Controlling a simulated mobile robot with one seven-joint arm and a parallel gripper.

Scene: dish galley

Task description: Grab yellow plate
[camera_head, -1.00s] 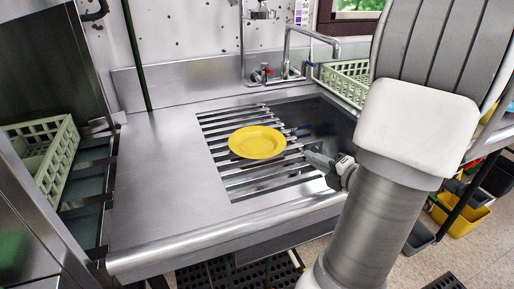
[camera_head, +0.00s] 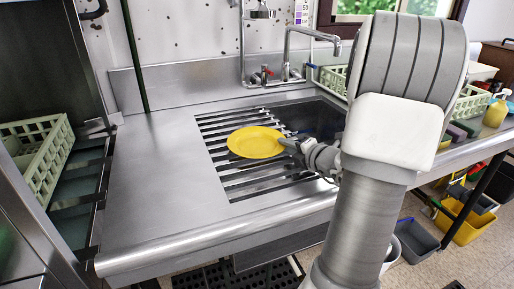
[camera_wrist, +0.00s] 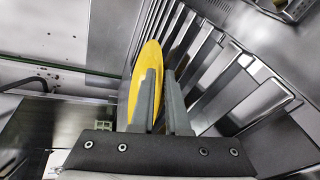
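The yellow plate (camera_head: 255,142) lies on the slatted metal grate (camera_head: 240,182) over the sink. My gripper (camera_head: 286,143) is at the plate's right edge in the head view. In the wrist view the plate (camera_wrist: 148,60) appears edge-on, behind and beside the left finger. The two fingers of my gripper (camera_wrist: 163,90) stand apart with a gap between them, and part of the plate's rim shows at that gap. The fingers do not look closed on the rim. The lower part of the plate is hidden by the left finger.
A steel counter (camera_head: 155,190) lies clear to the left of the grate. A faucet (camera_head: 290,55) rises behind the sink. A pale green rack (camera_head: 38,150) stands at the left and another (camera_head: 333,80) at the back right. A yellow bottle (camera_head: 495,112) stands far right.

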